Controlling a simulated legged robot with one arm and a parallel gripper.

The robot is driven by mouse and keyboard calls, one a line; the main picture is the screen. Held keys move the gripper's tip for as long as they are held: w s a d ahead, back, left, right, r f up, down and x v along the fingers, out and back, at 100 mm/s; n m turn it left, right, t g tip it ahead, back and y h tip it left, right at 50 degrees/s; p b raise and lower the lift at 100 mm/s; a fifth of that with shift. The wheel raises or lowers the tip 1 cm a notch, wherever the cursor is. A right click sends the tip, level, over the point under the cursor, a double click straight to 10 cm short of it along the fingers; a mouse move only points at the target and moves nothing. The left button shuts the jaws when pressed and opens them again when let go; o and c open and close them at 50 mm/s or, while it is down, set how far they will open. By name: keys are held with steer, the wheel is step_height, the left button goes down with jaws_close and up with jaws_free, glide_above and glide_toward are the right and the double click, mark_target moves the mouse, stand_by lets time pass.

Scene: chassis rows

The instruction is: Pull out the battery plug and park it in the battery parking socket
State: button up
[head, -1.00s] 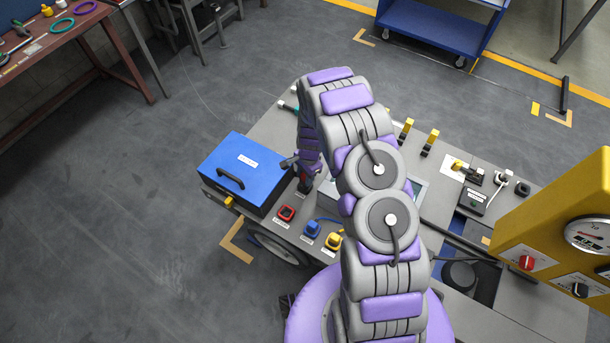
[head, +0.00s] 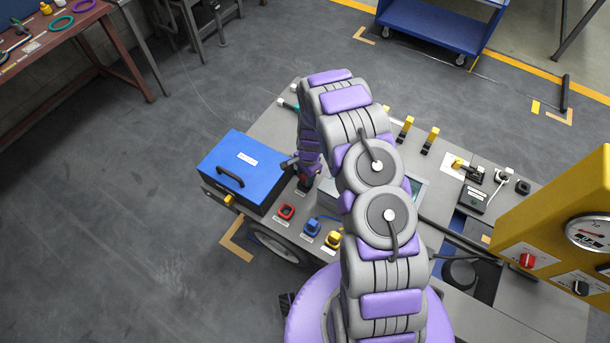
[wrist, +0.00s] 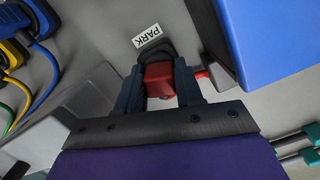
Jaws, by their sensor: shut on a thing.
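My gripper (wrist: 160,82) is shut on a red plug (wrist: 160,78), which sits between its two dark fingers. A short red piece shows to the right of the plug in the wrist view. A dark parking socket (wrist: 152,50) beside a white PARK label (wrist: 148,37) lies directly beyond the plug. Whether the plug is seated in it or only against it, I cannot tell. In the head view my gripper (head: 305,178) points down beside the blue box, mostly hidden by my arm. A red-rimmed socket (head: 286,212) with a dark, empty-looking middle is in front of it.
The blue box (head: 241,172) stands close to the left of my gripper; its side (wrist: 275,40) fills the wrist view's upper right. Blue (head: 312,229) and yellow (head: 333,240) plugs sit along the near edge. A yellow gauge panel (head: 560,225) rises at the right.

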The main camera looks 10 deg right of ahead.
steer(key=shift+f, duration=0.35)
steer(key=o, duration=1.1)
steer(key=shift+o, duration=0.2)
step_height(320, 180, up, 17)
steer(key=w+d+p, duration=0.1)
steer(key=d+p, duration=0.1)
steer(key=shift+r, duration=0.1)
